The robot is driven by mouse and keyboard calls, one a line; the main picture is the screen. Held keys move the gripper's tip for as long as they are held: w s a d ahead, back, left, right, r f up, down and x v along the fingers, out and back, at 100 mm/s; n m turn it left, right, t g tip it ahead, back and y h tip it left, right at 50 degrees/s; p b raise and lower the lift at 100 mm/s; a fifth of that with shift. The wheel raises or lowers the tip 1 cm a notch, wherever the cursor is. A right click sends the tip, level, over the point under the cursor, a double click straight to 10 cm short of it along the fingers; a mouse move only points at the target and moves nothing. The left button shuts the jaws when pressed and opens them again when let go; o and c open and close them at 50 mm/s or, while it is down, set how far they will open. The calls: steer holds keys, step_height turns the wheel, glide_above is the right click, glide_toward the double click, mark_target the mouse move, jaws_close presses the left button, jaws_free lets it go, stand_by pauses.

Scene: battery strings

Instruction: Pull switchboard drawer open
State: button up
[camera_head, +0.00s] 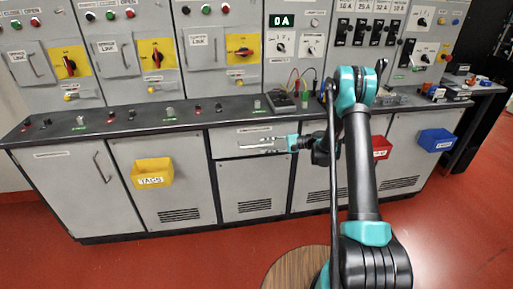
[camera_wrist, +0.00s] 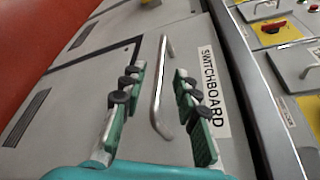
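The switchboard drawer (camera_head: 231,139) is a light grey front under the dark worktop in the head view. It looks closed. In the wrist view its metal bar handle (camera_wrist: 161,88) stands out from the front beside a white SWITCHBOARD label (camera_wrist: 213,93). My gripper (camera_head: 250,144) is in front of the drawer, reaching in from the right. In the wrist view my gripper (camera_wrist: 157,92) is open, with one finger on each side of the handle. I see gaps between the fingers and the bar; contact is not visible.
A yellow bin (camera_head: 152,173) hangs on a cabinet door to the left. A red bin (camera_head: 381,147) and a blue bin (camera_head: 436,140) hang to the right. The dark worktop (camera_head: 150,116) carries knobs and a meter (camera_head: 281,102). The red floor (camera_head: 150,262) in front is mostly clear.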

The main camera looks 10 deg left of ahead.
mark_target(256, 146)
steer(key=shift+x, duration=2.6)
steer(key=shift+c, duration=0.6)
jaws_close()
